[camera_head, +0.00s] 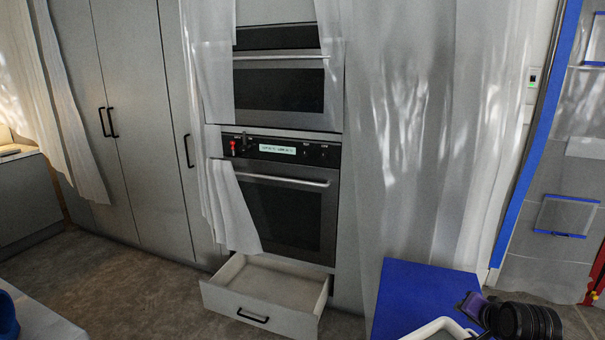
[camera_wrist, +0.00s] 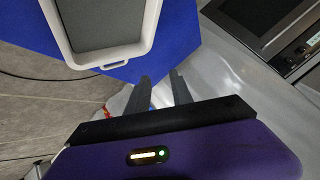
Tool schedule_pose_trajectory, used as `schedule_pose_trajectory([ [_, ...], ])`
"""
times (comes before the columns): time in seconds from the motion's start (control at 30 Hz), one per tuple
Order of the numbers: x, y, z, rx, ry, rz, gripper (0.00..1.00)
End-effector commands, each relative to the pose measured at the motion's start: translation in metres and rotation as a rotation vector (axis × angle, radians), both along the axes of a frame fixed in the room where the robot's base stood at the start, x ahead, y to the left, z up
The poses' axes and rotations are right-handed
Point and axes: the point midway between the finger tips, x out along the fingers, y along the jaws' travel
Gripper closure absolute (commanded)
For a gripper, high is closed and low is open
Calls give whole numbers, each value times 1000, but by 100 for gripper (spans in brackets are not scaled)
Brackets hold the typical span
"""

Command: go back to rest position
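My gripper (camera_wrist: 160,82) shows in the wrist view with two dark fingers standing apart, and nothing is between them.
An open, empty-looking drawer (camera_head: 265,295) juts out below the oven (camera_head: 290,205). An upper oven (camera_head: 280,90) is above it. Sheer white curtains (camera_head: 420,120) hang in front of the cabinets. Tall grey cabinets (camera_head: 130,120) stand at left. The floor (camera_head: 120,280) there is clear.

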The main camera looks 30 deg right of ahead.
Motion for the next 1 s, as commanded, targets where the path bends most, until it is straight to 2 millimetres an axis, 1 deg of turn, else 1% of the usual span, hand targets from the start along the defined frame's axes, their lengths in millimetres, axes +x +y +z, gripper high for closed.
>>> schedule_pose_trajectory([
  [0.03,8,21,-5,-60,-40,38,73],
  [0.1,15,45,-3,-153,-95,82,73],
  [0.17,18,68,-1,-225,-134,116,73],
  [0.2,18,83,1,-271,-158,136,73],
  [0.27,17,108,2,-332,-190,166,73],
  [0.3,13,124,4,-372,-208,185,73],
  [0.37,7,148,6,-427,-232,211,73],
  [0.4,2,165,7,-462,-247,230,73],
  [0.47,-8,189,11,-512,-267,257,73],
  [0.5,-16,205,13,-543,-279,275,73],
  [0.57,-28,228,16,-586,-293,303,73],
  [0.6,-38,243,19,-616,-303,322,73],
  [0.67,-52,264,23,-655,-315,353,73],
  [0.7,-63,278,26,-678,-324,373,73],
  [0.8,-90,311,34,-732,-338,431,73],
  [0.87,-107,328,39,-758,-345,468,73],
  [1.0,-147,365,49,-798,-355,569,73],
])
